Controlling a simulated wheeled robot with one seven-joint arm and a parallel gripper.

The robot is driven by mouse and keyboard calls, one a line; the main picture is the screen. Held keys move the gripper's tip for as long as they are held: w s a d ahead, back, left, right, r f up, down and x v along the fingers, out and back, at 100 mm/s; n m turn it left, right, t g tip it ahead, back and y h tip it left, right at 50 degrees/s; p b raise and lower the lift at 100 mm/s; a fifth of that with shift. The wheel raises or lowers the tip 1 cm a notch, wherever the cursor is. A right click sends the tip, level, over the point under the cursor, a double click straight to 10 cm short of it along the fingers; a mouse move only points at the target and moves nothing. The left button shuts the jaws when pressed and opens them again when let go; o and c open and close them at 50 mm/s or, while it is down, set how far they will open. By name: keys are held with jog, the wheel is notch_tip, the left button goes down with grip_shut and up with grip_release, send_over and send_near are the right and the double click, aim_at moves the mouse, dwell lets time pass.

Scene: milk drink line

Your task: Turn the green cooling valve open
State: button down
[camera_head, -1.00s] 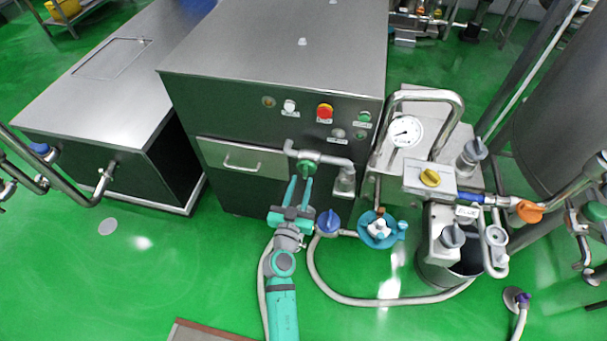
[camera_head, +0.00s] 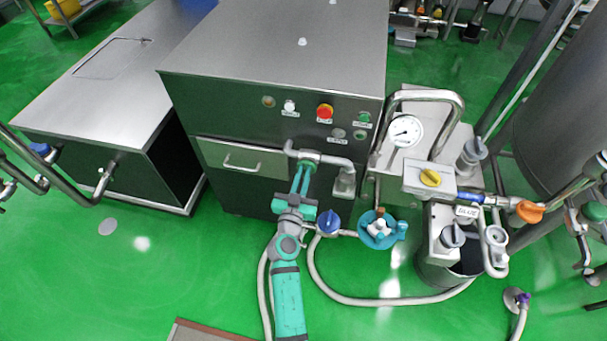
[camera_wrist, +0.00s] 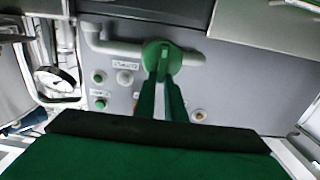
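The green cooling valve (camera_head: 308,158) sits on a grey pipe at the front of the steel cabinet, just right of the drawer. In the wrist view its round green body (camera_wrist: 161,52) shows at the fingertips. My gripper (camera_head: 302,169) reaches up to it from below, with its two teal fingers close together. In the wrist view the fingers (camera_wrist: 161,76) meet the valve with a narrow gap between them, and they appear closed on its handle. The fingers and the valve's similar colour hide most of the handle, so its angle is hard to tell.
A blue-handled valve (camera_head: 328,222) and a round blue fitting (camera_head: 379,229) stand close to the right of my gripper. A hose (camera_head: 350,300) curves over the floor. The cabinet's buttons (camera_head: 325,112) are above. Open green floor lies to the left.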

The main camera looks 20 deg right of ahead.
jog(key=shift+w+a+f+n, duration=0.25)
jog(key=shift+a+f+n, duration=0.15)
jog(key=shift+n, duration=2.55)
jog(key=shift+w+a+f+n, duration=0.25)
jog(key=shift+f+n, duration=0.2)
jog(key=shift+n, duration=2.55)
jog(key=shift+w+a+f+n, duration=0.2)
jog(key=shift+a+f+n, duration=0.25)
jog(key=shift+n, duration=2.5)
jog(key=c, duration=1.8)
grip_release()
jog(key=v, duration=1)
jog(key=shift+s+a, duration=0.2)
jog(key=shift+s, duration=0.2)
